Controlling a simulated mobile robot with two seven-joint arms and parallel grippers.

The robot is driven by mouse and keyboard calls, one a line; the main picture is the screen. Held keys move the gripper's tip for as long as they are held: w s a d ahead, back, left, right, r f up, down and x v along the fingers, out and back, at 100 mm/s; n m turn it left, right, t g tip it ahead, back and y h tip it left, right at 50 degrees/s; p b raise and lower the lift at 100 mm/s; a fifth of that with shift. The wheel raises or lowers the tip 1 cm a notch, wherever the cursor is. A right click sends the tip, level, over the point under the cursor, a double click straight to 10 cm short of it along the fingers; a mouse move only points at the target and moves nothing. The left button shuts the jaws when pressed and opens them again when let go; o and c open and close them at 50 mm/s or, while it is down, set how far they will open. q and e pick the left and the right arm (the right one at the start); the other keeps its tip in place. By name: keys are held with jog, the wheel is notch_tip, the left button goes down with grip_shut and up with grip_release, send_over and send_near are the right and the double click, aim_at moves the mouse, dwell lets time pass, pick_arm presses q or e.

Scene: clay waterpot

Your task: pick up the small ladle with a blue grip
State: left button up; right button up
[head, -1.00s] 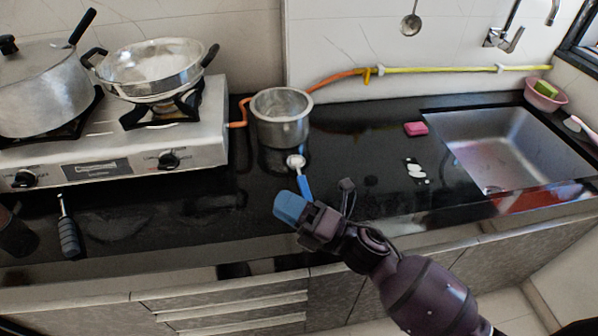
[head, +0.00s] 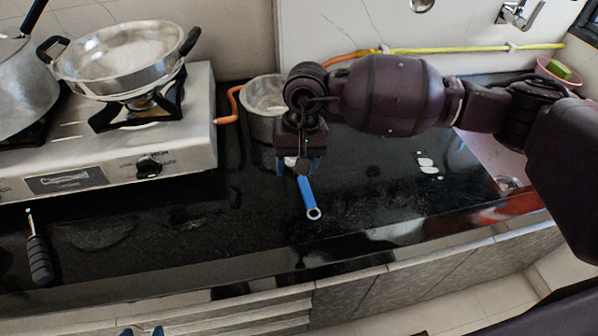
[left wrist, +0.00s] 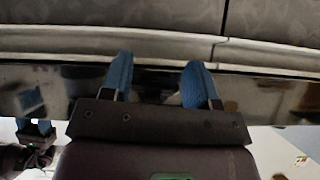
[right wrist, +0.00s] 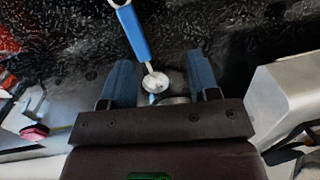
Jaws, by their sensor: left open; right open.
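The small ladle with a blue grip (head: 307,190) lies on the black counter in front of a steel pot. In the head view my right gripper (head: 299,167) hangs over its bowl end and hides most of the bowl; the grip and its ring end show. In the right wrist view the ladle (right wrist: 136,35) shows with its small round bowl between the open fingers of the right gripper (right wrist: 159,62). Nothing is held. My left gripper (head: 141,332) shows only as blue fingertips at the bottom edge. In the left wrist view the left gripper (left wrist: 157,64) is open and empty, facing the cabinet front.
A steel pot (head: 258,120) stands close behind the right gripper. A gas stove (head: 180,150) with a pan (head: 125,65) is at left. A black-handled tool (head: 39,260) lies front left. The counter (head: 200,220) left of the ladle is clear. The sink is partly hidden by my arm.

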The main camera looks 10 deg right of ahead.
aim_at(303, 182)
jog(key=shift+n+t+h, duration=0.5)
jog(key=shift+h, duration=0.3)
jog(key=shift+w+d+f+b, duration=0.15)
jog(key=shift+w+d+f, duration=0.3)
jog(key=shift+f, duration=1.15)
jog(key=shift+w+d+f+b, duration=0.25)
jog(key=shift+w+f, duration=0.2)
jog(key=shift+f, duration=1.1)
jog(key=shift+w+d+f+b, duration=0.1)
jog(key=shift+w+d+f, duration=0.35)
jog(key=shift+f, duration=1.15)
jog(key=c, duration=1)
jog(key=shift+r, duration=0.15)
notch_tip(303, 182, up, 20)
jog(key=shift+f+p, duration=0.1)
jog(key=shift+p, duration=0.75)
